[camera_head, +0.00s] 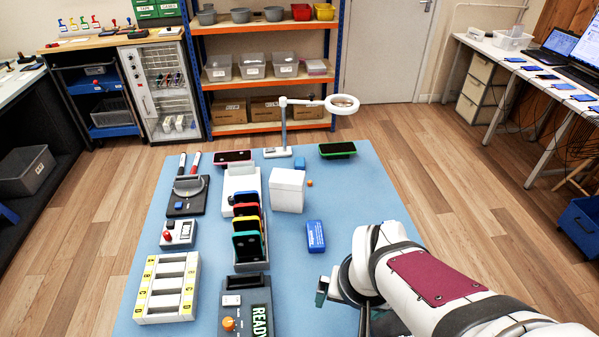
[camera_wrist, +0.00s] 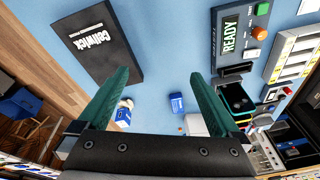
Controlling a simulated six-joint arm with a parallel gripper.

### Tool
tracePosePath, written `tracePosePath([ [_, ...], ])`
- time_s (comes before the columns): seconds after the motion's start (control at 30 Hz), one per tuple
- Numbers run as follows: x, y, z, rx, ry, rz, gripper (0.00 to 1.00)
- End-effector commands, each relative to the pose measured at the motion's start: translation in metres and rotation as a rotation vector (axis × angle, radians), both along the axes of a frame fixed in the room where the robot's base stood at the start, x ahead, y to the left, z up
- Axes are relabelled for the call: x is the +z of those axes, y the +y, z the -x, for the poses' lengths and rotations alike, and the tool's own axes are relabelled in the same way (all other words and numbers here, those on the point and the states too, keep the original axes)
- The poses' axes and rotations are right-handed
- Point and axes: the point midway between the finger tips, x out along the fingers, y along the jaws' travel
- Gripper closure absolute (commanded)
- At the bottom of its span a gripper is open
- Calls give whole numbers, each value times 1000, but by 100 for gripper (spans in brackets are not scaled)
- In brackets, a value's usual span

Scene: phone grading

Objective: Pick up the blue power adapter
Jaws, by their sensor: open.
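A small blue block (camera_head: 300,163) sits at the far side of the blue mat, behind a white box (camera_head: 288,190). A larger blue block with pale print (camera_head: 316,236) lies nearer, right of the phone rack, and shows in the wrist view (camera_wrist: 177,104). A blue-and-white item (camera_wrist: 123,112) also shows between my fingers, near the left one. I cannot tell which of these is the power adapter. My gripper (camera_wrist: 159,78) is open and empty, its teal fingers apart. In the head view one fingertip (camera_head: 321,291) shows in front of the printed block, apart from it.
A phone rack (camera_head: 251,262) with several phones stands left of the printed block. A READY device (camera_head: 248,318) is in front of it. A magnifier lamp (camera_head: 283,128) stands at the back. A black Cellwick box (camera_wrist: 98,38) lies on the mat in the wrist view.

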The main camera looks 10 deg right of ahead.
Motion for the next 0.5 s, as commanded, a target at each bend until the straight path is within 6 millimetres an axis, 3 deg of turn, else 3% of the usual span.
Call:
tracePosePath([
  [0.03,-20,-16,-37,43,-68,49,0],
  [0.1,-44,-34,-92,121,-209,109,0],
  [0.23,-91,-46,-169,278,-475,161,0],
  [0.33,-118,-39,-198,378,-654,157,0],
  [0.5,-139,-24,-209,471,-835,133,0],
])
